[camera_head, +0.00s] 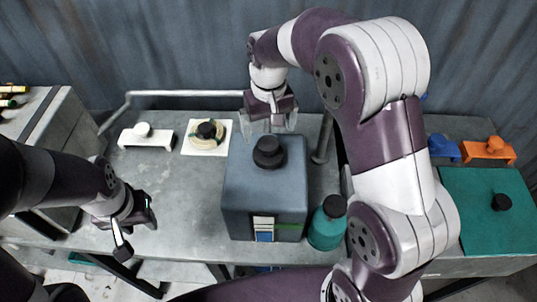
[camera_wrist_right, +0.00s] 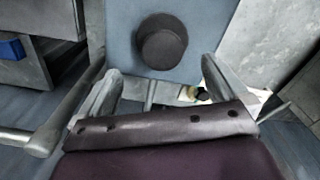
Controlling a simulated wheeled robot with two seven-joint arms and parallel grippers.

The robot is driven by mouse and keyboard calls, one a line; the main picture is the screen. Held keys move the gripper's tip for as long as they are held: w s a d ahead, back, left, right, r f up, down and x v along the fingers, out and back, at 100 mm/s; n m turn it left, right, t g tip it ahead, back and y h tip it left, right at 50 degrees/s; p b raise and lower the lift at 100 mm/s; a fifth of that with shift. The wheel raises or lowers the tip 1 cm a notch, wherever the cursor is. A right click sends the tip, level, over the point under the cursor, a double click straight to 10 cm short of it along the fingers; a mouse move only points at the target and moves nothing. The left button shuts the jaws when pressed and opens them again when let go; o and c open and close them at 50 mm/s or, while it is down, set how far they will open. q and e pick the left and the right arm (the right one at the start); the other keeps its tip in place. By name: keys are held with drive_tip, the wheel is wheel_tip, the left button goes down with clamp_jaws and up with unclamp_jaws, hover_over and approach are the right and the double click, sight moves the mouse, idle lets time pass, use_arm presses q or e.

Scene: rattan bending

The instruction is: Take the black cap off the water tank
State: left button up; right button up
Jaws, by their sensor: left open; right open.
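The water tank (camera_head: 265,190) is a grey-blue box on the metal table, with a round black cap (camera_head: 268,152) on its top. In the right wrist view the cap (camera_wrist_right: 161,42) sits on the tank's top (camera_wrist_right: 215,25), beyond the fingertips. My right gripper (camera_head: 269,120) is open and empty above the tank's back edge, apart from the cap; its two fingers (camera_wrist_right: 160,75) show in the right wrist view. My left gripper (camera_head: 134,228) is open and empty over the left front of the table, away from the tank.
A teal bottle (camera_head: 328,222) with a black lid stands right of the tank. A white block (camera_head: 146,135) and a white plate with a coil (camera_head: 207,137) lie at the back left. A green board (camera_head: 487,230) is at the right. The table (camera_head: 175,195) is clear left of the tank.

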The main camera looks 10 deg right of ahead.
sight(268, 143)
drive_tip(key=shift+s+a+f, duration=0.15)
drive_tip(key=shift+a+f, duration=0.05)
drive_tip(key=shift+f, duration=0.55)
drive_tip(key=shift+a+f, duration=0.15)
drive_tip(key=shift+f, duration=0.05)
drive_tip(key=f, duration=0.1)
drive_tip(key=f+p, duration=0.2)
drive_tip(key=f, duration=0.1)
drive_tip(key=shift+s+d+f, duration=0.1)
drive_tip(key=shift+s+d, duration=0.15)
drive_tip(key=shift+s, duration=0.05)
drive_tip(key=shift+f, duration=0.35)
use_arm(q)
drive_tip(key=shift+a+r, duration=0.2)
drive_tip(key=shift+r, duration=0.3)
use_arm(e)
drive_tip(key=shift+s+a, duration=0.1)
drive_tip(key=shift+s, duration=0.05)
drive_tip(key=c, duration=0.9)
use_arm(q)
drive_tip(key=shift+w, duration=0.1)
drive_tip(key=shift+f, duration=0.1)
